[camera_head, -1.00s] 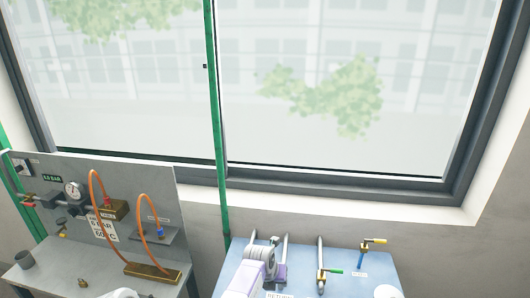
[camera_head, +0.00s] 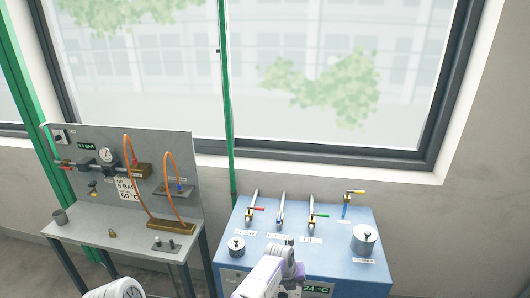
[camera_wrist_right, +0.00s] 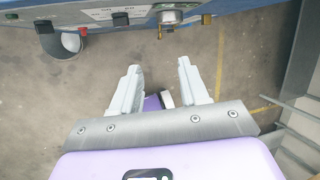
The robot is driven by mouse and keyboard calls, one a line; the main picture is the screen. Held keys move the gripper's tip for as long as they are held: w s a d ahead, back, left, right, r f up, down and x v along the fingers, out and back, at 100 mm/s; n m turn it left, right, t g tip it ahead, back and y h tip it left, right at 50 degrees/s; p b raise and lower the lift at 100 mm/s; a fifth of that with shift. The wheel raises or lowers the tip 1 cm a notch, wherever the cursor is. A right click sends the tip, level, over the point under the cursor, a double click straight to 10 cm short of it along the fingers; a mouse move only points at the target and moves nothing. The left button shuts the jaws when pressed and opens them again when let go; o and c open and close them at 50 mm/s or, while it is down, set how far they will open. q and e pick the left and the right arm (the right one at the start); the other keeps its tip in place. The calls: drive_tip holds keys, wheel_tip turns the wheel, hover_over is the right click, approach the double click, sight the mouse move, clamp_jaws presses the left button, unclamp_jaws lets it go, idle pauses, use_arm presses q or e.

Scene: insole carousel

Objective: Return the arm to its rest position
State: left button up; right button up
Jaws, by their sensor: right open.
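My right gripper (camera_wrist_right: 158,88) is open and empty in the right wrist view. Its two pale fingers stand apart over the floor, below the edge of the blue bench (camera_wrist_right: 230,8). In the head view a white and purple part of my arm (camera_head: 268,277) shows in front of the blue bench (camera_head: 225,262), but its fingers cannot be made out. Another white part of mine (camera_head: 115,290) shows at the bottom left. My left gripper is not in view.
The blue bench carries pipes with a red-handled valve (camera_head: 257,209), a green-handled valve (camera_head: 318,215), a yellow-handled valve (camera_head: 354,192) and a metal pot (camera_head: 364,238). A grey bench (camera_head: 95,236) with a gauge (camera_head: 107,155) and orange hoses stands left. Open floor shows below my right gripper.

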drive_tip(key=s+d+f+n+g+b, duration=0.25)
drive_tip(key=s+d+f, duration=0.25)
drive_tip(key=d+f, duration=0.25)
drive_tip(key=s+d+f+n+g+b, duration=0.1)
drive_tip(key=s+d+f+n, duration=0.2)
drive_tip(key=s+d+f, duration=0.45)
drive_tip(key=s+f+n+g+y+b, duration=0.15)
drive_tip(key=s+f+n+b, duration=0.25)
drive_tip(key=s+f+n, duration=0.6)
drive_tip(key=s+a+f+n+y+b, duration=0.2)
drive_tip(key=s+a+f+n+b, duration=0.15)
drive_tip(key=s+f+n, duration=0.35)
use_arm(q)
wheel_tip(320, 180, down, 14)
drive_tip(key=b, duration=0.3)
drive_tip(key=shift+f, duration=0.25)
use_arm(e)
drive_tip(key=s+a+n+t+y, duration=0.1)
drive_tip(key=a+n+y, duration=0.3)
drive_tip(key=a+n, duration=0.7)
drive_tip(key=shift+s+a+t, duration=0.15)
drive_tip(key=shift+s+t, duration=0.15)
drive_tip(key=shift+t, duration=0.4)
